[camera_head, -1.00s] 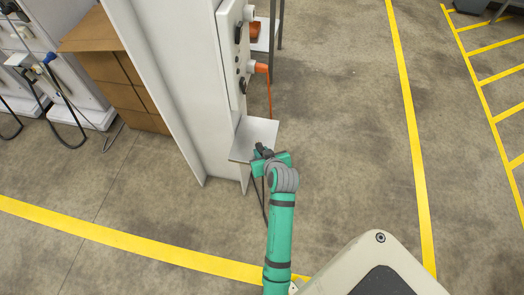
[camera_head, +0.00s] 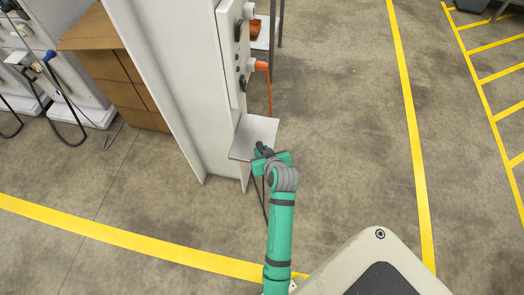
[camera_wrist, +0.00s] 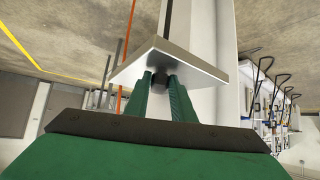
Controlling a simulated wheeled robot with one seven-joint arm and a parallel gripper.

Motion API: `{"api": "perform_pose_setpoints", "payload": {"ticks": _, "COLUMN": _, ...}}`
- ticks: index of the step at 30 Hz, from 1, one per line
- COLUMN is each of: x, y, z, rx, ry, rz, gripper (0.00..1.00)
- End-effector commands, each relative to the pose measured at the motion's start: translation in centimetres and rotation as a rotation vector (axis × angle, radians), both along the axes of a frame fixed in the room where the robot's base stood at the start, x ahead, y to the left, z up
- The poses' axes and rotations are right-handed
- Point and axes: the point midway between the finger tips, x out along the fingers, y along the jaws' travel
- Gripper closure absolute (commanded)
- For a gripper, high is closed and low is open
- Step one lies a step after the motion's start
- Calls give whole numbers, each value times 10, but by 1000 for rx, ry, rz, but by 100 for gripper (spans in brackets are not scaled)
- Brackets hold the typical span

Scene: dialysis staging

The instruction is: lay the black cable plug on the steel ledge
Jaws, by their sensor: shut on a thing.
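The steel ledge (camera_head: 256,134) is a flat grey plate on the side of a white column. It also shows in the wrist view (camera_wrist: 177,52). My gripper (camera_head: 263,155) is at the ledge's near right corner. In the wrist view my gripper's two green fingers (camera_wrist: 163,88) are shut on the black cable plug (camera_wrist: 162,80). The plug is small and dark and overlaps the ledge's edge there. In the head view the plug (camera_head: 261,148) is partly hidden by my gripper. I cannot tell whether it touches the ledge. A dark cable (camera_head: 264,205) hangs below my gripper.
The white column (camera_head: 175,80) carries a panel (camera_head: 232,55) with sockets and an orange plug (camera_head: 261,66), whose cord hangs close to the ledge. Cardboard boxes (camera_head: 110,65) and white machines (camera_head: 55,60) stand at left.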

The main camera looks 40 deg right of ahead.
Motion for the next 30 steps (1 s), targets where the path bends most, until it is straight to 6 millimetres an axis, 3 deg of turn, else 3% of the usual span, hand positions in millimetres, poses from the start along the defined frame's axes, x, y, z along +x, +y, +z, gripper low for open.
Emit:
{"api": "perform_pose_setpoints", "payload": {"ticks": 22, "x": -3, "y": 5, "z": -19, "rx": 11, "ry": 21, "rz": 5, "gripper": 100}}
{"api": "perform_pose_setpoints", "payload": {"ticks": 23, "x": -3, "y": 5, "z": -19, "rx": 11, "ry": 21, "rz": 5, "gripper": 75}}
{"api": "perform_pose_setpoints", "payload": {"ticks": 25, "x": -3, "y": 6, "z": -19, "rx": 11, "ry": 21, "rz": 7, "gripper": 59}}
{"api": "perform_pose_setpoints", "payload": {"ticks": 30, "x": -1, "y": 8, "z": -19, "rx": 12, "ry": 20, "rz": 10, "gripper": 56}}
